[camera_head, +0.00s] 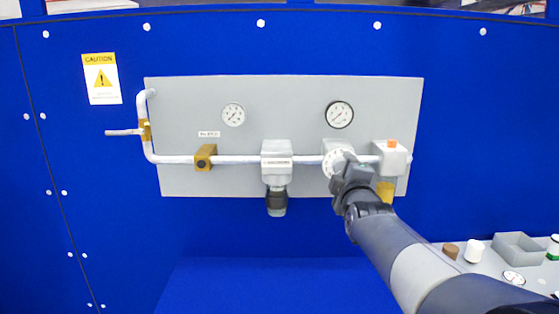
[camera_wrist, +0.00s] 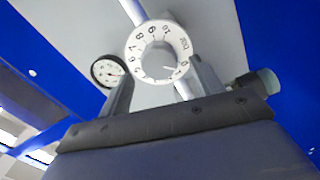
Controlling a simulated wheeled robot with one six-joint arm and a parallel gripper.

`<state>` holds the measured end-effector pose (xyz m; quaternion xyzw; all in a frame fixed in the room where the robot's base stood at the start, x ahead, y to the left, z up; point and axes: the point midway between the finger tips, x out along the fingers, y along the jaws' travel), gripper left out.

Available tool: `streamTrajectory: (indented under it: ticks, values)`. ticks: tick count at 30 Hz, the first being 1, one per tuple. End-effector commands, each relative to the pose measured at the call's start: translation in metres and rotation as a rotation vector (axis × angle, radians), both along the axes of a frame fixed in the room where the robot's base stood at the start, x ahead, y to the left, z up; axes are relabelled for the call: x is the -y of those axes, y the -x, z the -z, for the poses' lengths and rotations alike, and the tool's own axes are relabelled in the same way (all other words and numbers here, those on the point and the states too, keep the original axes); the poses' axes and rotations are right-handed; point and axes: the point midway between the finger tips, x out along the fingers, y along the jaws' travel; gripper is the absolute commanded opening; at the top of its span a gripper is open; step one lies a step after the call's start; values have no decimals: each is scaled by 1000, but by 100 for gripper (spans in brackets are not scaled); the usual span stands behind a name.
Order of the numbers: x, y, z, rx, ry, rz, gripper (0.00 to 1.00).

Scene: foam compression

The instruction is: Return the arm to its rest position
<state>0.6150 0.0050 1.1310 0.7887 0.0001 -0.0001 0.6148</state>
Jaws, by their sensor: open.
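My arm (camera_head: 420,262) reaches from the lower right up to the grey panel. My gripper (camera_head: 350,170) is at the white numbered dial knob (camera_head: 336,155) and hides its lower right part. In the wrist view, my gripper (camera_wrist: 162,72) is open, with one finger on each side of the dial knob (camera_wrist: 142,45). The knob's numbered face shows between the fingers. I cannot tell whether the fingers touch it.
The grey panel (camera_head: 300,100) carries a white pipe (camera_head: 235,159), two gauges (camera_head: 233,115) (camera_head: 340,114), a regulator (camera_head: 276,165) and a white box with an orange top (camera_head: 392,157). A counter (camera_head: 480,264) with small items stands at lower right. Blue walls surround the panel.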

Motion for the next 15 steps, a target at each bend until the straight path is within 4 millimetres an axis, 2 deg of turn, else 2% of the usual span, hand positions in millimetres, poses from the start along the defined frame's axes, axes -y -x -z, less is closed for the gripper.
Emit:
streamTrajectory:
  ticks: [15]
  values:
    - [0, 79, -1, 2, -1, 0, 62]
